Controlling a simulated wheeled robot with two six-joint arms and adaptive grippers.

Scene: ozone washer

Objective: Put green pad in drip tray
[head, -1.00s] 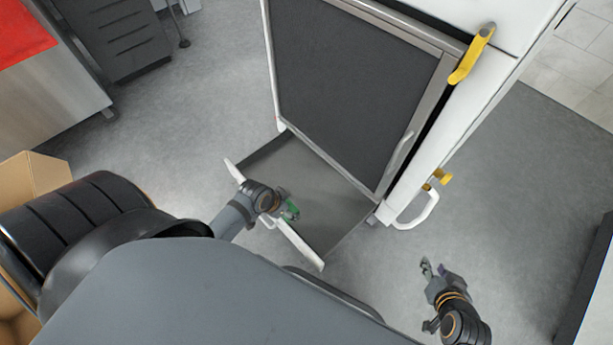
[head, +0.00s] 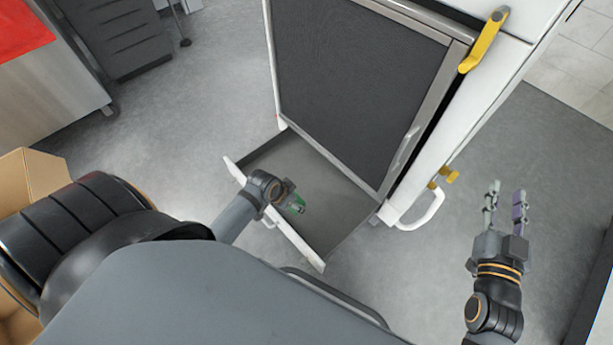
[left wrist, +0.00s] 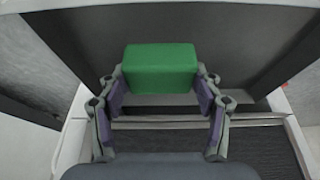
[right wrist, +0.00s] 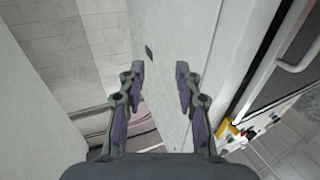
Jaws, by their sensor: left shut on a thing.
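The green pad (left wrist: 160,68) is a small green block held between the fingers of my left gripper (left wrist: 160,90) in the left wrist view. The tray is a shallow grey drawer with a white front, pulled out at the foot of the washer. I cannot tell whether the pad touches the tray floor. My right gripper (head: 506,205) is open and empty, right of the washer; its spread fingers also show in the right wrist view (right wrist: 160,85).
The washer has a dark door panel (head: 355,85), a yellow handle (head: 484,40) and a white looped handle (head: 425,215) low on its side. A cardboard box (head: 38,172) stands at the left. The floor between the washer and my right arm is clear.

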